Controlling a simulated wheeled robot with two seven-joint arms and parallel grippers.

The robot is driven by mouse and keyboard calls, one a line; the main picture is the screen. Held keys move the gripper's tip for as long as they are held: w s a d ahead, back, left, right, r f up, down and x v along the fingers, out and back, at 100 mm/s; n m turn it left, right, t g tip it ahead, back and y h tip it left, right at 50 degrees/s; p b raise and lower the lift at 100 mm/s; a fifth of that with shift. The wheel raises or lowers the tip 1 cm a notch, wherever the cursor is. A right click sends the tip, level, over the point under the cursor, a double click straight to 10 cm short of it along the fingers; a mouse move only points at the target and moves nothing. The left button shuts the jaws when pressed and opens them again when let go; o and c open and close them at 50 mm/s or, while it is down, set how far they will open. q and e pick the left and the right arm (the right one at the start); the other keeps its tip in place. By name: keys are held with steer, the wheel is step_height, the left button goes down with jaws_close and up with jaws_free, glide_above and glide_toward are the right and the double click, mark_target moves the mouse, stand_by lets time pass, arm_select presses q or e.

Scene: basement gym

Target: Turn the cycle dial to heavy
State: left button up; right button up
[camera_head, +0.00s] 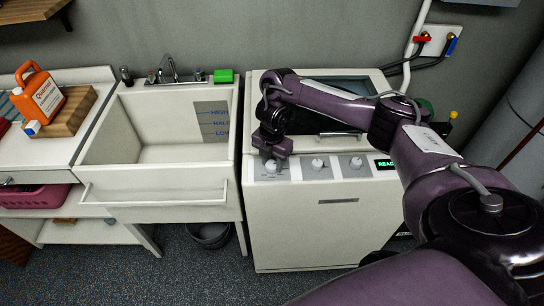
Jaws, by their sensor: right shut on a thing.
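A white washing machine (328,226) stands right of the sink. Its front panel carries a row of three round dials: the leftmost dial (271,166), the middle dial (317,163) and the right dial (356,162). My right gripper (272,158) points down at the panel and is shut on the leftmost dial, partly covering it. The labels around the dials are too small to read, so I cannot tell its setting. My left gripper is not in view.
A deep white sink (155,190) with a faucet (168,72) stands left of the machine. An orange detergent jug (38,95) sits on a wooden block on the left counter. Hoses and red and blue valves (452,45) are on the back wall.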

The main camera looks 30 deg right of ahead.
steer(key=m+p, duration=0.4)
steer(key=m, duration=0.2)
steer(key=shift+r, duration=0.2)
steer(key=m+p, duration=0.1)
steer(key=m, duration=0.1)
steer(key=shift+f+m, duration=0.1)
steer(key=shift+m, duration=0.3)
steer(key=shift+m+p, duration=0.5)
steer(key=shift+m, duration=0.7)
steer(key=o, duration=1)
steer(key=shift+f, duration=0.1)
